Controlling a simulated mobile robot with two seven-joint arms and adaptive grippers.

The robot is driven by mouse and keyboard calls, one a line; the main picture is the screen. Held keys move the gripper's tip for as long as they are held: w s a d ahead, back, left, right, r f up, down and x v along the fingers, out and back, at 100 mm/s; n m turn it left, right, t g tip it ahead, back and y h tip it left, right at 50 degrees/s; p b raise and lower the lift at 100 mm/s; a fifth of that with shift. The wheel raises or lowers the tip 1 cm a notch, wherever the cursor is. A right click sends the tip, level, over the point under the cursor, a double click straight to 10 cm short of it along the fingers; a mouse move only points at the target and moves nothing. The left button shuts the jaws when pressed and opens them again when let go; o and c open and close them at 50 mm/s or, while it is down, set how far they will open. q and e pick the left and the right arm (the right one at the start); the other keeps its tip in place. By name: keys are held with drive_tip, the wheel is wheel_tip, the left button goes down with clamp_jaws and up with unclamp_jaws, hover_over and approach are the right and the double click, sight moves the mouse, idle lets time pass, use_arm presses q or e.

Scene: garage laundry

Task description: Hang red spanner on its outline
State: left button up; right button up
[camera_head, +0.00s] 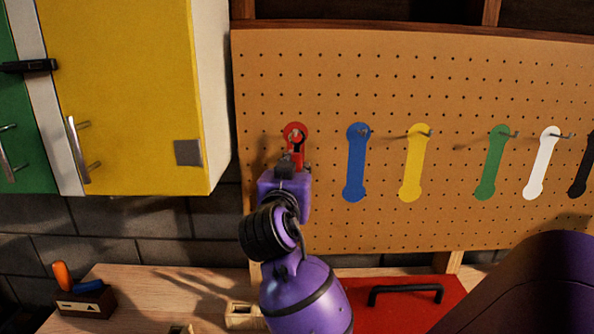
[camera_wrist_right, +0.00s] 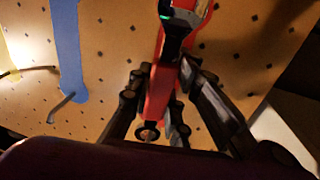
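The red outline (camera_head: 295,129) is at the left end of the row on the pegboard, with a hook at its head. The red spanner is hard to separate from it. A red strip (camera_wrist_right: 166,85) runs between my right fingers in the right wrist view, with a small dark-centred ring (camera_wrist_right: 148,133) at its lower end. My right gripper (camera_head: 293,160) is right at the outline, its fingers (camera_wrist_right: 164,72) on either side of the red strip. I cannot tell whether they press on it, or whether the ring is around the hook. My left gripper is out of view.
Blue (camera_head: 356,165), yellow (camera_head: 414,165), green (camera_head: 493,165) and white (camera_head: 542,165) outlines with hooks continue to the right. A yellow cabinet (camera_head: 135,90) stands close on the left. Below, the bench holds a red toolbox (camera_head: 400,310) and a small wooden holder (camera_head: 85,302).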

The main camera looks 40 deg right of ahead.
drive_tip(key=o, duration=0.5)
drive_tip(key=shift+c, duration=0.2)
drive_tip(key=v, duration=0.7)
drive_tip(key=shift+s+a, duration=0.2)
